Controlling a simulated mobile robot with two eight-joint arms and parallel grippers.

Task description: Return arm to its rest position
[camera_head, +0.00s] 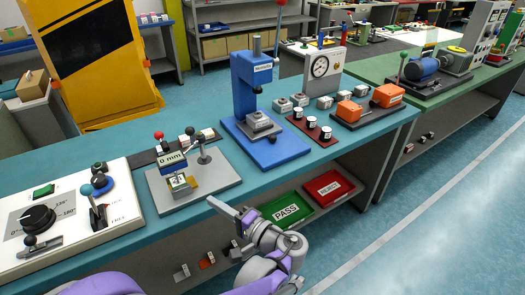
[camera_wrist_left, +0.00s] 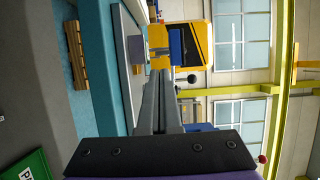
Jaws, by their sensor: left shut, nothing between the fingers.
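My left gripper (camera_head: 214,203) is in front of the teal bench, with its fingers pointing up and to the left in the head view. The purple and grey arm behind it reaches in from the bottom edge. In the left wrist view the two long grey fingers (camera_wrist_left: 160,88) lie together, shut and empty. In the head view the fingertips appear by the bench's front edge, below the grey plate (camera_head: 218,178) of the "0 mm" mechanism (camera_head: 173,160). I see no contact. My right gripper is not in view.
On the bench stand a control panel (camera_head: 60,220) at left, a blue press (camera_head: 245,90), a red block with knobs (camera_head: 309,126) and orange boxes (camera_head: 350,111). Green PASS (camera_head: 285,210) and red REJECT (camera_head: 328,188) trays sit on the shelf below. The floor at right is clear.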

